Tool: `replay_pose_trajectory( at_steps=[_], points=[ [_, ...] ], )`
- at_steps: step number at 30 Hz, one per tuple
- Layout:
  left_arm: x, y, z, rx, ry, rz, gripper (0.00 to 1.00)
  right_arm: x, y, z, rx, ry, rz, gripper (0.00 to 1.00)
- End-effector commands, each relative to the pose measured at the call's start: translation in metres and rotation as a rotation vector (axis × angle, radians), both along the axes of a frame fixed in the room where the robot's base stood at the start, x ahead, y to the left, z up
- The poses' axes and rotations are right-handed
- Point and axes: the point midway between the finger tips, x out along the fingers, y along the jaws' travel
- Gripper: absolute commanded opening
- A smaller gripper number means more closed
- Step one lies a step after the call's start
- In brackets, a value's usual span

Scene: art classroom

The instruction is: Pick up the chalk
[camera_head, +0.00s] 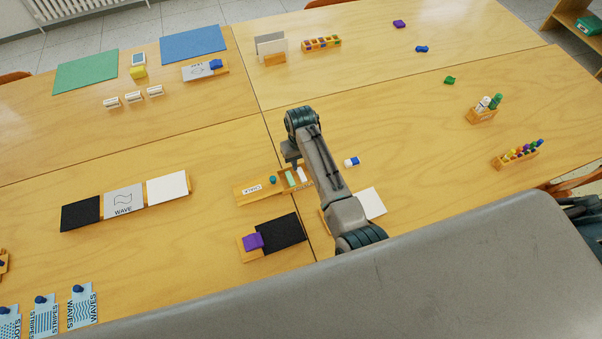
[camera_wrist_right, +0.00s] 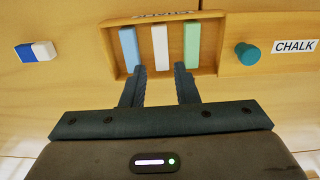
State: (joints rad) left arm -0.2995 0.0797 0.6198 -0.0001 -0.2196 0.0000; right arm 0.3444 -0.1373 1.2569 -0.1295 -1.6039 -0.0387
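A wooden chalk tray (camera_head: 240,197) lies on the near table, with a CHALK label (camera_wrist_right: 296,46) and a teal knob (camera_wrist_right: 248,54). In the right wrist view, its compartment holds three upright-in-picture sticks side by side: blue chalk (camera_wrist_right: 128,49), white chalk (camera_wrist_right: 160,44) and green chalk (camera_wrist_right: 192,44). Green chalk (camera_head: 290,179) and white chalk (camera_head: 302,174) also show in the head view; my arm hides part of the tray. My right gripper (camera_wrist_right: 161,72) is open and empty, its fingertips at the tray's near edge, roughly lined up with the white stick. My left gripper is out of view.
A blue-and-white eraser (camera_head: 351,161) lies right of the tray. A white card (camera_head: 371,203) is beside my arm. Marker holders (camera_head: 481,118) stand far right.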

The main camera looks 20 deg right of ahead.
Motion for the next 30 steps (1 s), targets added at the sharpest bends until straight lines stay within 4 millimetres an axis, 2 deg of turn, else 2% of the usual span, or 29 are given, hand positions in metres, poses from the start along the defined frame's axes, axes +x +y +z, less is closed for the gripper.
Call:
replay_pose_trajectory(
  at_steps=[3, 9, 19, 23, 30],
  points=[
    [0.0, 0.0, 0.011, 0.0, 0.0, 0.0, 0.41, 0.001, 0.001, -0.012, 0.0, 0.004, 0.0, 0.27],
    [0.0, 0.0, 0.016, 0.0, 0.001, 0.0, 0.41, 0.001, 0.002, -0.036, 0.0, 0.002, -0.001, 0.27],
    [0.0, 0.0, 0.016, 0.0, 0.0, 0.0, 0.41, 0.001, 0.002, -0.042, 0.0, 0.0, -0.001, 0.27],
    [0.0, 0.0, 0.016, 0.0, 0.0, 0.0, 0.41, 0.001, 0.002, -0.042, 0.0, 0.0, -0.001, 0.02],
    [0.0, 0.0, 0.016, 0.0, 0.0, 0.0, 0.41, 0.001, 0.002, -0.042, 0.0, 0.0, -0.001, 0.0]
  ],
)
